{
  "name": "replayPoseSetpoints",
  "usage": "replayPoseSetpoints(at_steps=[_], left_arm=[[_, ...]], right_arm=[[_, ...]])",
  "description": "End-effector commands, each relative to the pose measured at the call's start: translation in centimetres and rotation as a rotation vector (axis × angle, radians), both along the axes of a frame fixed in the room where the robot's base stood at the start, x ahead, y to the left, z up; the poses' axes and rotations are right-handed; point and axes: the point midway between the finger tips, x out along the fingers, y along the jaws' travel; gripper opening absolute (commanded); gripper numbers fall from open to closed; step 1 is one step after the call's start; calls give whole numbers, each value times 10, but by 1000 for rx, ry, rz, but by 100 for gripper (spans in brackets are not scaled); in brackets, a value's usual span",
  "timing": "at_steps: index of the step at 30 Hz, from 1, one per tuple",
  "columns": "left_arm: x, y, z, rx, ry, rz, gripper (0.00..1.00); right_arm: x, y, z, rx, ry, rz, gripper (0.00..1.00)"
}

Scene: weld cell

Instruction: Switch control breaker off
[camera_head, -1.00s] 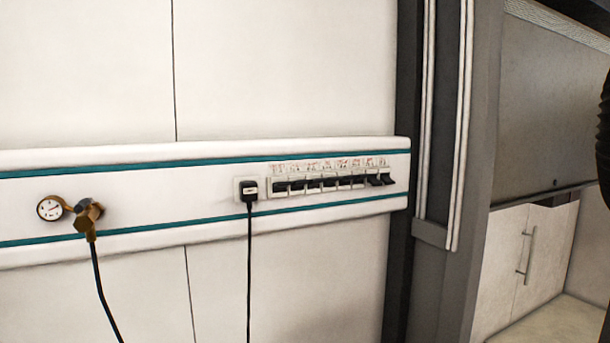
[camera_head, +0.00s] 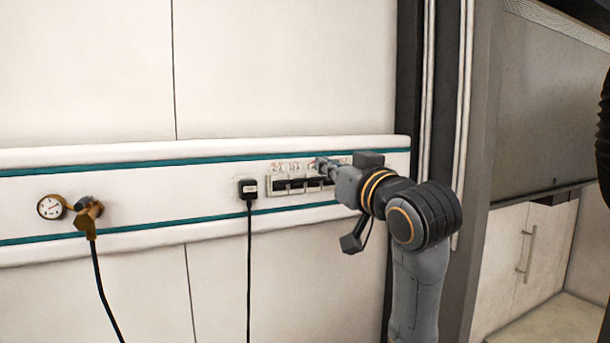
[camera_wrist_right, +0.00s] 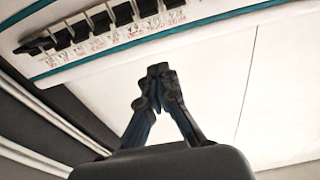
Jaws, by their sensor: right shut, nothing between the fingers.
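A row of black breaker switches (camera_head: 297,185) in a white strip sits on the wall rail, with small red and dark labels above it. The labels are too small to read, so I cannot tell which switch is the control breaker. My right gripper (camera_head: 322,165) is shut and empty in front of the row, at label height. It and my wrist hide the row's right part in the head view. In the right wrist view the row (camera_wrist_right: 90,29) runs across the upper left, upside down, and the shut fingertips (camera_wrist_right: 158,72) appear apart from it. My left gripper is out of view.
A black plug (camera_head: 248,187) with a hanging cord sits just left of the switches. A gauge (camera_head: 50,207) and a brass valve (camera_head: 89,214) with a hose are farther left on the rail. A dark post (camera_head: 402,90) stands right of the rail.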

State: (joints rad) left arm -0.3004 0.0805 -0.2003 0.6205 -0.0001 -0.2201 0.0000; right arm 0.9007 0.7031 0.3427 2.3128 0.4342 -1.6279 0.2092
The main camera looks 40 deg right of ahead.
Motion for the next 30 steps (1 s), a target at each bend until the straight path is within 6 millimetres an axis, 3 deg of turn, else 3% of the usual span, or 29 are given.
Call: replayPoseSetpoints(at_steps=[8,20,24,30], left_arm=[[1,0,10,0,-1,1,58],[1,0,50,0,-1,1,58],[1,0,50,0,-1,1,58],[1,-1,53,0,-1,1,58]], right_arm=[[19,-5,4,4,5,1,0],[99,-31,15,2,6,1,0],[92,-28,-10,0,5,1,0],[88,-27,-25,0,3,0,0]])
